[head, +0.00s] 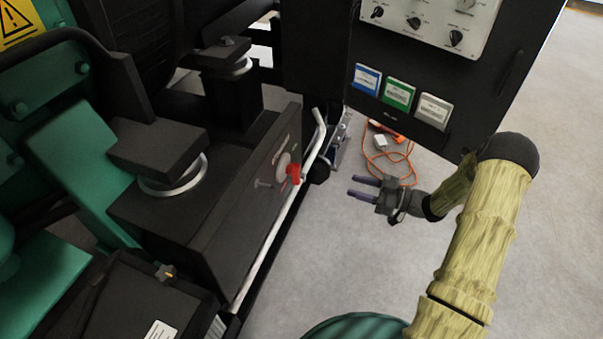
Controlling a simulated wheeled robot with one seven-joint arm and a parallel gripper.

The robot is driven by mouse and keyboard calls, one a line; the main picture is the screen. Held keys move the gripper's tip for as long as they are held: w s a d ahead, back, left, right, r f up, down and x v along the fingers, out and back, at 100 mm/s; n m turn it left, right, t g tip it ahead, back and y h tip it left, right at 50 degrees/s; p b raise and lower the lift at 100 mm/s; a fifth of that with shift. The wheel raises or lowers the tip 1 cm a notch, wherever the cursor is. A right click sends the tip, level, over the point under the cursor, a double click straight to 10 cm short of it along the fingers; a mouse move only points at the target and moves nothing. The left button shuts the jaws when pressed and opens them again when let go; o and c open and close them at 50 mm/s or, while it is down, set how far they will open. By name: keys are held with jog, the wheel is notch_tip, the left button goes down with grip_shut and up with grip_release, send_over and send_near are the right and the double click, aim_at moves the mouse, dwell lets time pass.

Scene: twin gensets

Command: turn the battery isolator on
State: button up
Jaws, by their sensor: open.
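The battery isolator (293,174) is a red handle on a pale round base. It is mounted on the dark side panel (245,205) of the genset frame, left of centre in the head view. Small markings near it are too small to read. My gripper (358,187) is to the right of the isolator, over the floor, with its two fingers pointing left toward the panel. The fingers are apart with nothing between them. A clear gap shows between the fingertips and the red handle.
A pale rail (266,245) runs along the panel's edge near the isolator. A black control cabinet (482,80) with knobs and coloured labels stands at upper right. An orange cable (381,164) lies on the floor behind my gripper. Grey floor (310,270) is clear below.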

aim_at(300, 170)
jog(key=b+x, duration=0.1)
jog(key=x, duration=1.6)
jog(key=shift+w+a+b, duration=0.1)
jog(key=shift+a+b, duration=0.1)
jog(key=shift+b, duration=0.2)
grip_shut()
